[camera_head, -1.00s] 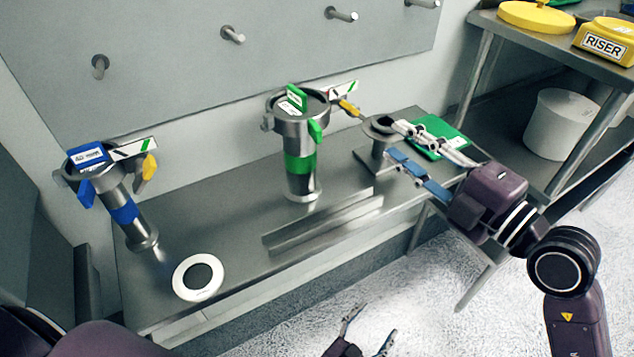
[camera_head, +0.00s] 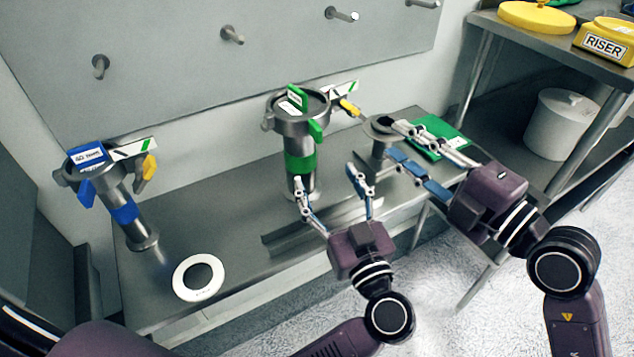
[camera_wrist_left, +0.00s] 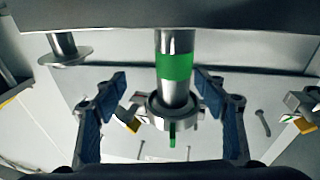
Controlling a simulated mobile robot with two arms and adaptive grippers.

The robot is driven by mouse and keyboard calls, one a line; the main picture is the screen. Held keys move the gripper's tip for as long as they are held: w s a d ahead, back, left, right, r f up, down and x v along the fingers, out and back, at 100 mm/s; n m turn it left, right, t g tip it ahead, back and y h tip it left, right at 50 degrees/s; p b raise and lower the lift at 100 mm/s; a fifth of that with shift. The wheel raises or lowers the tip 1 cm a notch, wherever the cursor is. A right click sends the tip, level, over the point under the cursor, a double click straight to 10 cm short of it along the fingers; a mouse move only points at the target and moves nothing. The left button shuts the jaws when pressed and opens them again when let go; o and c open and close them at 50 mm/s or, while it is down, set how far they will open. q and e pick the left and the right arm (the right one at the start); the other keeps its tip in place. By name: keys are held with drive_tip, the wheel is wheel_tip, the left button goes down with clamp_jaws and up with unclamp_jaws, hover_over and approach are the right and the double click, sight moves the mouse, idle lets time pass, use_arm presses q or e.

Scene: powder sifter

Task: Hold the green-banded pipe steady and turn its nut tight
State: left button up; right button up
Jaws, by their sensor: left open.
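The green-banded pipe (camera_head: 300,163) stands upright on the steel bench, with a clamp ring (camera_head: 277,124) around its wide top. A yellow piece (camera_head: 350,107), possibly the nut, sits on the clamp's right arm beside a striped label. My left gripper (camera_head: 328,180) is open in front of the pipe's lower part, its left fingertip overlapping the pipe in the head view. In the left wrist view the green band (camera_wrist_left: 175,66) shows between the spread fingers, with no clear contact. My right gripper (camera_head: 394,140) is open and empty, right of the pipe, in front of a small stand.
The small metal stand (camera_head: 381,128) and a green plate (camera_head: 438,137) are at the bench's right. A blue-banded pipe (camera_head: 124,213) leans at the left, near a white ring (camera_head: 199,278). A raised rail (camera_head: 285,240) crosses the bench front. Pegs stick out of the back panel.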

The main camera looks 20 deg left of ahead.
sight(306, 167)
use_arm(q)
drive_tip(key=shift+s+a+g, duration=0.3)
drive_tip(key=shift+a+g, duration=0.45)
drive_tip(key=shift+g, duration=0.05)
drive_tip(key=shift+a+f, duration=0.1)
drive_tip(key=shift+a, duration=0.15)
drive_tip(key=x, duration=0.7)
drive_tip(key=shift+w+a, duration=0.2)
drive_tip(key=shift+a, duration=0.05)
